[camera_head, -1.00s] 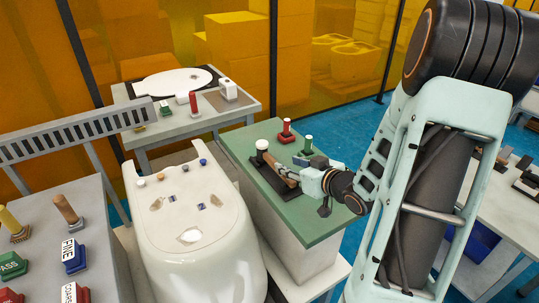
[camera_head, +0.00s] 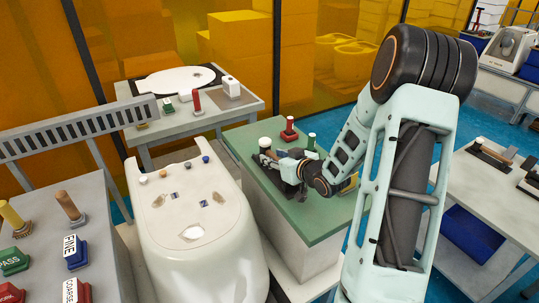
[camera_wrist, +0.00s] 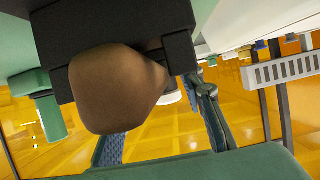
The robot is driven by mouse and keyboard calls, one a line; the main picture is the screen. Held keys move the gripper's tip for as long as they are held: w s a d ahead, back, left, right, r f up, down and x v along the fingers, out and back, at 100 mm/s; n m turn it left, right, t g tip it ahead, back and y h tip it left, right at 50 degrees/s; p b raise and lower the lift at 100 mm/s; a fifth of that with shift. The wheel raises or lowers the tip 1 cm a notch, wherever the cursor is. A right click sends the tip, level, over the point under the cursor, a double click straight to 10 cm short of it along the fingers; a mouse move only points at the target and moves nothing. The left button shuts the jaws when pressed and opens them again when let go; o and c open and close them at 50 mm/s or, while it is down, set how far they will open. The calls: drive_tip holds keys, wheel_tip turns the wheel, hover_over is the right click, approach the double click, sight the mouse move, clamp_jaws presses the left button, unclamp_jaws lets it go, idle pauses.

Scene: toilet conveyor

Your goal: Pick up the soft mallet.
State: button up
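A brown rounded wooden handle end (camera_wrist: 112,90), likely the soft mallet's, fills the middle of the wrist view. A black block (camera_wrist: 70,45) lies against it. My gripper's (camera_wrist: 165,135) two blue-padded fingers stand apart either side of the handle, with a visible gap at the right finger. In the head view my gripper (camera_head: 288,167) is low over the black tray on the green table (camera_head: 312,212) and hides most of the mallet. A white-topped piece (camera_head: 265,143) stands just beyond it. The mallet's head cannot be made out.
A red-handled stamp (camera_head: 289,130) and a green-handled stamp (camera_head: 311,142) stand close behind my gripper. The white toilet-shaped casing (camera_head: 192,235) is left of the green table. Several stamps stand on the grey table (camera_head: 105,262) at far left. The table's front is clear.

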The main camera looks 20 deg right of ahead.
sight(269, 145)
drive_tip(key=shift+c, duration=0.4)
clamp_jaws()
drive_tip(key=shift+r, duration=0.15)
drive_tip(key=shift+r, duration=0.55)
wheel_tip(269, 145, up, 2)
drive_tip(key=shift+r+p, duration=0.25)
drive_tip(key=shift+p, duration=0.1)
drive_tip(key=s+a+r+b, duration=0.1)
drive_tip(key=s+a+r, duration=0.1)
drive_tip(key=s+r, duration=0.7)
drive_tip(key=shift+s, duration=2.45)
